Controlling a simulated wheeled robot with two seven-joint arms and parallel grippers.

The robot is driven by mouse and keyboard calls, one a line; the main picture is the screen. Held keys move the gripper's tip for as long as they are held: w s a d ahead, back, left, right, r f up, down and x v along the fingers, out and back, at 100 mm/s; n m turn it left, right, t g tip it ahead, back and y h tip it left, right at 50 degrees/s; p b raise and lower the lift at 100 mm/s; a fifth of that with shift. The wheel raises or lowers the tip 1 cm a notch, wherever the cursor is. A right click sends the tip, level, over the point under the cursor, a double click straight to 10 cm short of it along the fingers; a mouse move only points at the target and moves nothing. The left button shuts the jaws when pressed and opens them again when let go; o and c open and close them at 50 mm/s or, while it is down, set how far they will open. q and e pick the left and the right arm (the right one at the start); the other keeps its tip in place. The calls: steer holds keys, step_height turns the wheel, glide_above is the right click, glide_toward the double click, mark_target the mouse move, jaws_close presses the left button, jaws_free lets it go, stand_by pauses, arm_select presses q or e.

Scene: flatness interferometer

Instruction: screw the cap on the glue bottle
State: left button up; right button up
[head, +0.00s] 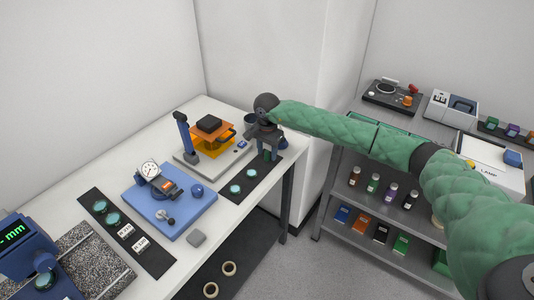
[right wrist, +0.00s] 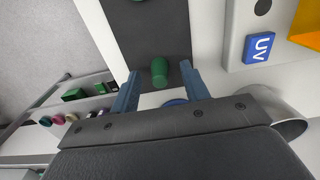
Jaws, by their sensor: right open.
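My right gripper (head: 269,155) points down over the far right end of the white table and is open. In the right wrist view its two blue fingers (right wrist: 160,70) stand apart, one on each side of a green cylinder (right wrist: 159,73), with gaps visible on both sides. The green cylinder is over a black mat (right wrist: 150,32) and looks like the glue bottle or its cap; I cannot tell which. In the head view the gripper mostly hides it. No separate cap can be made out. My left gripper is not in view.
Green discs (head: 236,189) lie on the black mat near the gripper. An orange and black fixture (head: 209,124) stands just left, with a blue UV block (right wrist: 258,47). A blue plate with a dial gauge (head: 149,169) is nearer. Shelves at right hold small bottles (head: 373,184).

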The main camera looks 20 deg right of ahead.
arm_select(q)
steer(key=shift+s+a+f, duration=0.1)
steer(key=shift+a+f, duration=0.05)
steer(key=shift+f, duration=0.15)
arm_select(e)
steer(key=shift+f, duration=0.3)
steer(key=shift+c, duration=0.3)
jaws_close()
steer(key=shift+r, duration=0.1)
